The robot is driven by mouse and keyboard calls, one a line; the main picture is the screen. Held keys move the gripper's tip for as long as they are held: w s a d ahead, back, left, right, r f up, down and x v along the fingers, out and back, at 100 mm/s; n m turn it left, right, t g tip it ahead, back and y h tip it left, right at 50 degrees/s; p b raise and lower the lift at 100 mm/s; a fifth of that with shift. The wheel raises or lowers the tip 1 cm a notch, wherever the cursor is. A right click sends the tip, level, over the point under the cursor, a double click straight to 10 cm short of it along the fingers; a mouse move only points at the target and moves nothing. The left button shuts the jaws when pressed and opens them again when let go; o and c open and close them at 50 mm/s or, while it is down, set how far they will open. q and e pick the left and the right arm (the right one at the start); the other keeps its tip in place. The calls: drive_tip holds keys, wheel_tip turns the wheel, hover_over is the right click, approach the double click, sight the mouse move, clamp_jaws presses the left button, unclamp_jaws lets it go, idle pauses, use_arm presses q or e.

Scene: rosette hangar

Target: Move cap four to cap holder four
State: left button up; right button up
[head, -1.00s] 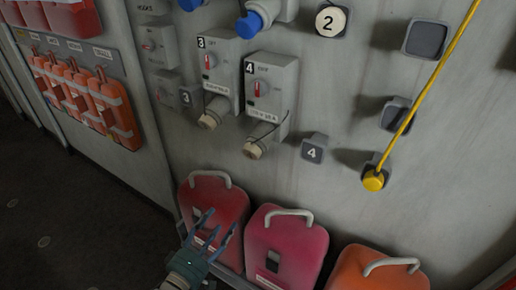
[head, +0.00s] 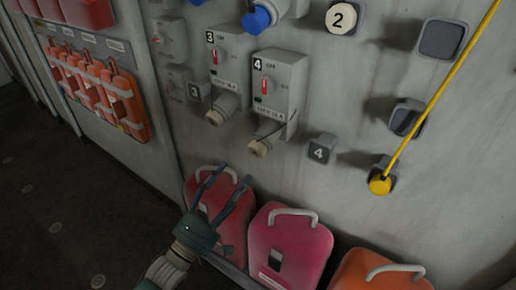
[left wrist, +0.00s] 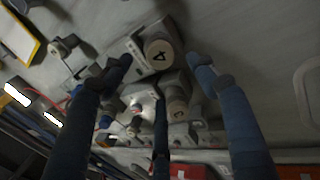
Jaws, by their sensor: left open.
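Cap four (head: 259,148) is a beige round cap on the end of the downward-angled outlet of the grey switch box marked 4 (head: 278,88). In the left wrist view a cap face with a 4 (left wrist: 160,55) shows between my fingers. Cap holder four (head: 320,149) is a dark grey block with a white 4 on the wall, right of the cap, with no cap on it. My left gripper (head: 228,179) is open and empty, below and left of cap four, in front of a red case. Its blue fingers (left wrist: 160,75) are spread in the wrist view. My right gripper is not in view.
Cap three (head: 215,117) sits on the neighbouring box at left. Cap two (head: 341,18) is on its holder. A yellow cord with a yellow plug (head: 380,186) hangs at right. Red and pink cases (head: 287,245) and an orange case (head: 375,275) stand below.

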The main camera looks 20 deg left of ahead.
sight(255, 153)
use_arm(q)
drive_tip(key=shift+x, duration=4.45)
drive_tip(key=shift+r+p, duration=0.1)
drive_tip(key=shift+p, duration=0.25)
clamp_jaws()
drive_tip(key=shift+s+a+f, duration=0.1)
drive_tip(key=shift+s+f, duration=0.15)
drive_tip(key=shift+f, duration=0.05)
drive_tip(key=shift+s+a, duration=0.25)
drive_tip(key=shift+s, duration=0.4)
drive_tip(key=shift+v, duration=2.05)
drive_tip(key=shift+f, duration=0.1)
drive_tip(key=shift+p, duration=0.3)
